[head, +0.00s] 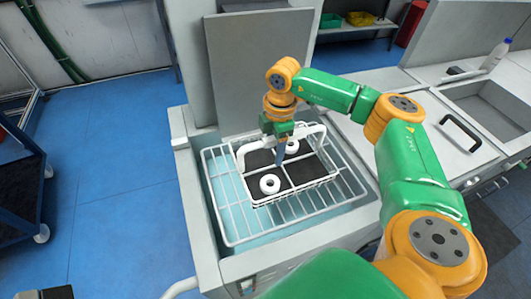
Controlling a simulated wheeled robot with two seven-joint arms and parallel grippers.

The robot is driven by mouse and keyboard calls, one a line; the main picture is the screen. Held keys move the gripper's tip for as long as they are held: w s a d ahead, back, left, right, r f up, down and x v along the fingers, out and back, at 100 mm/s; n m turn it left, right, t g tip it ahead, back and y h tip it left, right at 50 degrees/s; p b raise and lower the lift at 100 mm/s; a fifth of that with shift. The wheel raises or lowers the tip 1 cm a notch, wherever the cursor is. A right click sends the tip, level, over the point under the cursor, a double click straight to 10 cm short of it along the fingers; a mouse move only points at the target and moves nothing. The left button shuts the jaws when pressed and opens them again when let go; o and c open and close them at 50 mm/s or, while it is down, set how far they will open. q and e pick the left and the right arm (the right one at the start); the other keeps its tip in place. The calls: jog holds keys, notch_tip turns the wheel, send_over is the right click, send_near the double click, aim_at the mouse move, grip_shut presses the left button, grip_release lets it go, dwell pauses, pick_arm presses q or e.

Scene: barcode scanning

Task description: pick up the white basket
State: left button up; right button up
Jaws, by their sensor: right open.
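The white basket (292,191) is a wire basket with a raised white handle (251,147) and a dark floor. It sits on a white wire rack (232,222) over a pale blue basin. Two white rings, a near one (270,184) and a far one (292,147), lie in it. My right gripper (280,158) points down over the middle of the basket, by the handle. It is open. Whether the handle lies between its fingers is hard to tell. My left gripper is not in view.
A grey raised lid (255,65) stands behind the basin. At the right are a counter with a black handle (460,134), a sink (485,108) and a bottle (496,54). A dark cart (22,190) stands at the left. Blue floor between cart and basin is clear.

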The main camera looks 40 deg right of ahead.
grip_shut()
dwell(1.3)
